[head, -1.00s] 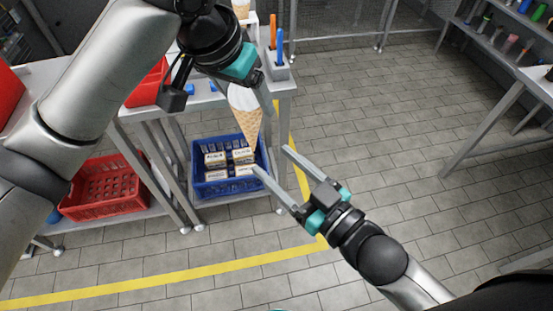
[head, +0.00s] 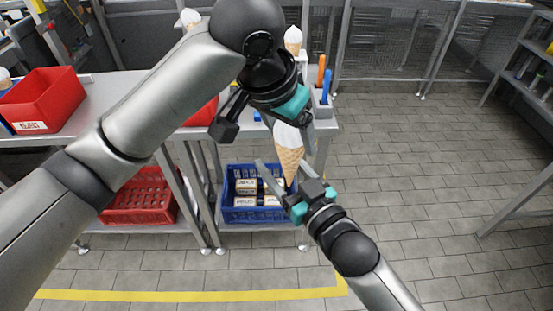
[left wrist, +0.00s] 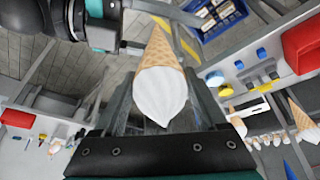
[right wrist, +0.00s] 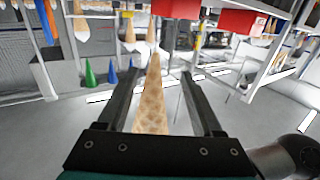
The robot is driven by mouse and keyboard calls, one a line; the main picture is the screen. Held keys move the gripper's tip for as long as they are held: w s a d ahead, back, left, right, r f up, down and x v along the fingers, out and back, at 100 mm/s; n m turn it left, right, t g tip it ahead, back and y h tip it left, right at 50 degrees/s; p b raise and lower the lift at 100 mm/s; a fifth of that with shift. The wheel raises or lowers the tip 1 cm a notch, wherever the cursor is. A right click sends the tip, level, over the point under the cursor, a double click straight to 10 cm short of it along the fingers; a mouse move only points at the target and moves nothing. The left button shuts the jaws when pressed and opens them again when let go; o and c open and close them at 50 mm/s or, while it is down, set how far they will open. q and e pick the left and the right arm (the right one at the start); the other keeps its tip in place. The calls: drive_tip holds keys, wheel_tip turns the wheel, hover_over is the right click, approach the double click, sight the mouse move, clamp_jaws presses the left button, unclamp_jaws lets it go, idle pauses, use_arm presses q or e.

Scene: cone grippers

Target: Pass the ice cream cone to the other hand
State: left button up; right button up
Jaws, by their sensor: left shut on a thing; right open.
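The ice cream cone (head: 289,152) has a white top and a tan waffle cone. It hangs point down in my left gripper (head: 292,125), which is shut on its white top. In the left wrist view the cone (left wrist: 160,85) lies between the left fingers. My right gripper (head: 285,172) is open just below, its fingers on either side of the cone's lower part. In the right wrist view the waffle part (right wrist: 152,105) stands between the open right fingers, with a gap to each finger.
A grey workbench (head: 75,118) with a red bin (head: 42,100) stands behind. A blue crate (head: 240,214) of boxes and a red crate (head: 140,205) sit on its lower shelf. A holder (head: 322,107) with orange and blue tools stands at the bench end. Floor at right is clear.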

drive_tip(key=shift+w+a, duration=0.25)
drive_tip(key=shift+w, duration=0.2)
drive_tip(key=c, duration=1)
use_arm(q)
drive_tip(key=o, duration=0.9)
use_arm(e)
drive_tip(key=shift+c, duration=0.3)
